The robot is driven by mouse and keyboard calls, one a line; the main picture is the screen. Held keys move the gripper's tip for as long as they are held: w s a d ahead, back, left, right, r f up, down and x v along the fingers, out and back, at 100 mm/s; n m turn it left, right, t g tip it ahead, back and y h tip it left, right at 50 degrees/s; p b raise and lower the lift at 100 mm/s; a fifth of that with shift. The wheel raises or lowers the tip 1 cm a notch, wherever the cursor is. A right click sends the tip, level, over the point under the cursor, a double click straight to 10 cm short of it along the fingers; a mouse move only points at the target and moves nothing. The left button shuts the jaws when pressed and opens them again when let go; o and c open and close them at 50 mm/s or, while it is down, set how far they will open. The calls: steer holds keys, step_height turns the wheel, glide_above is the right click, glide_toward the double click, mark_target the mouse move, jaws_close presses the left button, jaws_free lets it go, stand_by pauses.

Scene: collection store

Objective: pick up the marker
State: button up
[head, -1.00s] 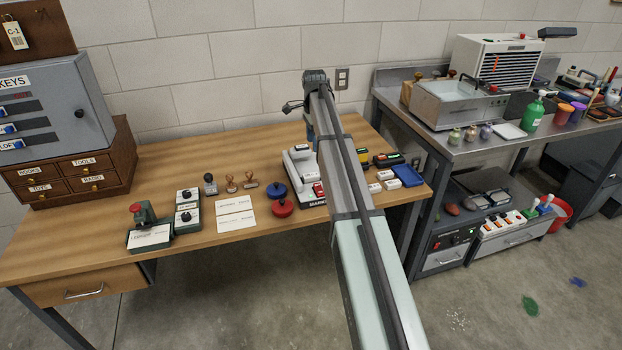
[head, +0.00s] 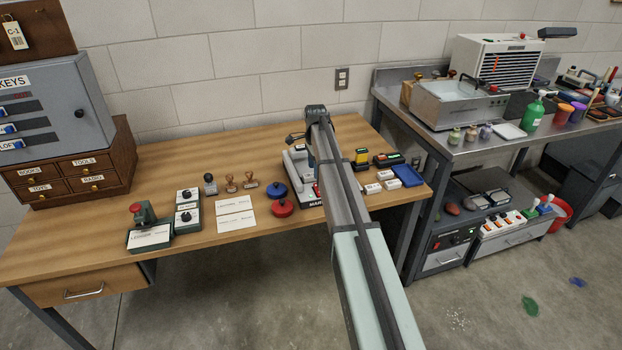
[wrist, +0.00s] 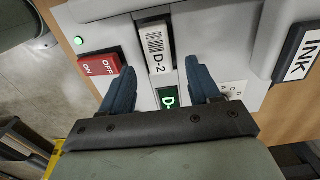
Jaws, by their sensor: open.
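A pale grey machine (head: 291,166) with a front label starting "MARK" stands on the wooden table, partly hidden behind my arm. It also fills most of the wrist view (wrist: 225,30). A block with a white barcode label reading D-2 (wrist: 156,45) sits in the middle of its face; I cannot tell whether this block is the marker. My gripper (wrist: 157,62) is open, its blue fingers on either side of the block's near part. I see no clear contact. A green display with a D (wrist: 168,98) shows between the fingers. In the head view my arm hides the fingertips.
A red ON/OFF switch (wrist: 99,75) and an INK label (wrist: 300,55) flank the block. Red (head: 282,208) and blue (head: 275,190) round-knobbed things stand left of the machine. A blue tray (head: 406,176) and a yellow-black thing (head: 361,158) are right.

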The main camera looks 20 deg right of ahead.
step_height(320, 180, down, 2)
steer(key=shift+f, duration=0.15)
jaws_close()
stand_by(0.5)
